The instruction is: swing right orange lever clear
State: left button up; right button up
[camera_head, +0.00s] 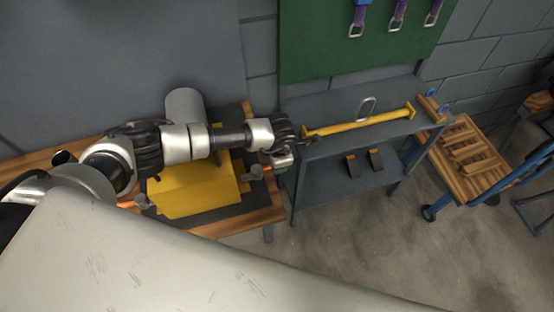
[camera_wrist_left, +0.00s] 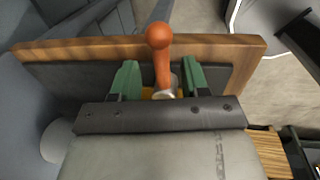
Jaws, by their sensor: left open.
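The yellow casing (camera_head: 190,192) sits on a dark mat on the wooden bench, partly hidden under my left arm. The right orange lever (camera_head: 267,168) shows as a small orange spot at the casing's right side. In the left wrist view the orange lever (camera_wrist_left: 162,62) has a round ball end and points away from the wrist. My left gripper (camera_head: 283,158) is over the casing's right side. In the wrist view its green fingers (camera_wrist_left: 159,72) are open, one on each side of the lever. Another orange lever (camera_head: 126,204) shows at the casing's left. My right gripper is not in view.
A grey shelf unit (camera_head: 345,143) stands right of the bench, with a yellow bar (camera_head: 360,124) on top. A wooden pallet-like rack (camera_head: 468,150) is farther right. A grey cylinder (camera_head: 185,104) stands behind the casing. The floor at lower right is clear.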

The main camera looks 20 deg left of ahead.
pick_arm(q)
jog(key=shift+f, duration=0.9)
jog(key=shift+w+a+f, duration=0.1)
jog(key=shift+c, duration=0.9)
grip_shut()
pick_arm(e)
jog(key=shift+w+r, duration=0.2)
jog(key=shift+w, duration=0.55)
